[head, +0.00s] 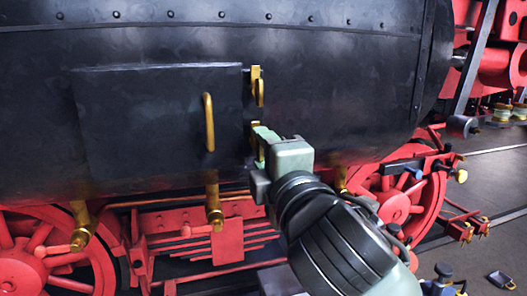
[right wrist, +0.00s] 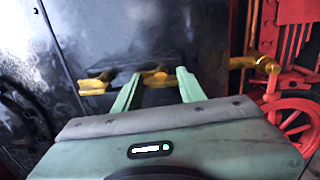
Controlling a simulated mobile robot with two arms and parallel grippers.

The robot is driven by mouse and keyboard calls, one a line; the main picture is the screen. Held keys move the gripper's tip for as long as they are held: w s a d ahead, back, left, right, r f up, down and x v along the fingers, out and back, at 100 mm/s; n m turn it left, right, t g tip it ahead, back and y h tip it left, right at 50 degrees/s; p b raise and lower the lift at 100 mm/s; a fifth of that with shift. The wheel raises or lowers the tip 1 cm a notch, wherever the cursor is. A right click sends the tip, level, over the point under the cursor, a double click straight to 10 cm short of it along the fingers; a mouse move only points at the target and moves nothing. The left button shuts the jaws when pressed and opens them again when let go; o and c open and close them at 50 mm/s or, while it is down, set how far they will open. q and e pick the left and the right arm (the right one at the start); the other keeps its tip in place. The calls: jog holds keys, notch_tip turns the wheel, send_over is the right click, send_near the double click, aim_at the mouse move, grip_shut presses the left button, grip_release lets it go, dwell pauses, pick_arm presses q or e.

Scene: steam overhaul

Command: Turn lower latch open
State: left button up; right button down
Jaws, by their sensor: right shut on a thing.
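The lower latch (head: 256,126) is a small brass piece at the right edge of the dark hatch door (head: 150,120), mostly hidden by my right gripper (head: 262,150) in the head view. In the right wrist view, its brass (right wrist: 155,78) shows between the two pale green fingers of the right gripper (right wrist: 158,76), which is shut on it. The upper latch (head: 258,87) sits just above, its brass lever hanging down, apart from the gripper. My left gripper is not in view.
A vertical brass handle (head: 209,122) stands out from the door. Brass valve fittings (head: 214,195) hang below the black boiler. Red wheels (head: 395,200) and red frame parts lie lower. Grey floor (head: 490,180) is open at right.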

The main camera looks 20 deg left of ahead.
dwell(0.4)
jog(key=c, duration=0.8)
grip_release()
jog(key=shift+c, duration=0.2)
jog(key=shift+d, duration=0.1)
jog(key=b+v, duration=0.1)
jog(key=v, duration=0.6)
jog(key=shift+s+d+b, duration=0.2)
jog(key=shift+s+b, duration=0.1)
